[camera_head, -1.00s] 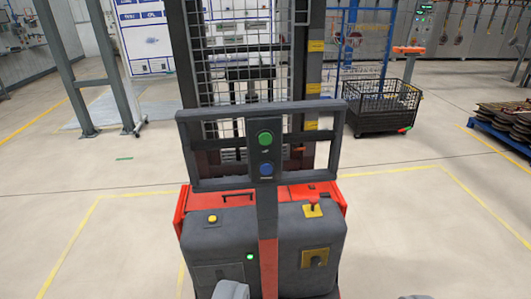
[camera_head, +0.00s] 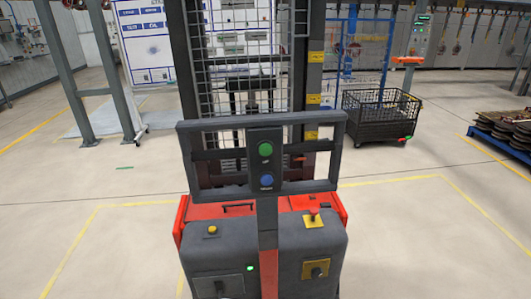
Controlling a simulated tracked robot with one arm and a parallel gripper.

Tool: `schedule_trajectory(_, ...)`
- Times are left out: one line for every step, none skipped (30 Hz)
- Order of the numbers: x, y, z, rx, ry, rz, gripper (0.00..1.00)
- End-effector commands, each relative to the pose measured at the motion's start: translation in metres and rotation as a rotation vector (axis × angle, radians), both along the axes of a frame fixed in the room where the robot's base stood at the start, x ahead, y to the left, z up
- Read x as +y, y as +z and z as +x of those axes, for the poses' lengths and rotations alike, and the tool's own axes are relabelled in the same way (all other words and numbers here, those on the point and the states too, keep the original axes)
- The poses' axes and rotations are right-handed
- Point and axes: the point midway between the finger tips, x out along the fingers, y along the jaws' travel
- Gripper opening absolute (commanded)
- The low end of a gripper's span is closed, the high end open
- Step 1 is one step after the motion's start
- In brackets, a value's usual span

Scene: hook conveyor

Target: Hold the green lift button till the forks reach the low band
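The green lift button (camera_head: 265,149) is on the upright dark panel (camera_head: 266,165) of the stacker truck (camera_head: 258,240), above a blue button (camera_head: 266,181). Nothing covers or touches the green button. Yellow bands mark the mast's right post: a high one (camera_head: 316,57), a middle one (camera_head: 313,99) and a low one (camera_head: 311,135). Their lettering is too small to read. A small red-orange piece (camera_head: 299,158) shows behind the handle frame, a little below the low band. The forks are hidden behind the mast and truck body. My gripper is not in view.
A black mesh bin (camera_head: 380,118) stands behind right, and a blue pallet (camera_head: 500,140) at far right. Floor either side of the truck is clear.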

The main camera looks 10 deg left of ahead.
Motion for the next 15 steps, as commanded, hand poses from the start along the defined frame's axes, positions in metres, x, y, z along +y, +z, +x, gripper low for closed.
schedule_trajectory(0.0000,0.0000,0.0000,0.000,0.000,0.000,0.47)
schedule_trajectory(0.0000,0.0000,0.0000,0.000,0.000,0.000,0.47)
schedule_trajectory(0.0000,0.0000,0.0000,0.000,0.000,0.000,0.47)
schedule_trajectory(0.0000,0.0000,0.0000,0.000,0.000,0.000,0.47)
schedule_trajectory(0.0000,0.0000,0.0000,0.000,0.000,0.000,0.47)
schedule_trajectory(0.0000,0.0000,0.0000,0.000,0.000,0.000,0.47)
schedule_trajectory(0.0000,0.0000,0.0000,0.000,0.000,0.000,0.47)
schedule_trajectory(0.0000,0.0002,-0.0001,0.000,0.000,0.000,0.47)
schedule_trajectory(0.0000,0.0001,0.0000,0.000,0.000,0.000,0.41)
schedule_trajectory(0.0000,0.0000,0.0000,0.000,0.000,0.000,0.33)
schedule_trajectory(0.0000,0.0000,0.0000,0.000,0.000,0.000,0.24)
schedule_trajectory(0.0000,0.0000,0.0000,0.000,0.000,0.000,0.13)
schedule_trajectory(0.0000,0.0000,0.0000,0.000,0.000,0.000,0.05)
schedule_trajectory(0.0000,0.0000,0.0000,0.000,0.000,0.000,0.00)
schedule_trajectory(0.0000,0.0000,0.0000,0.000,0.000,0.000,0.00)
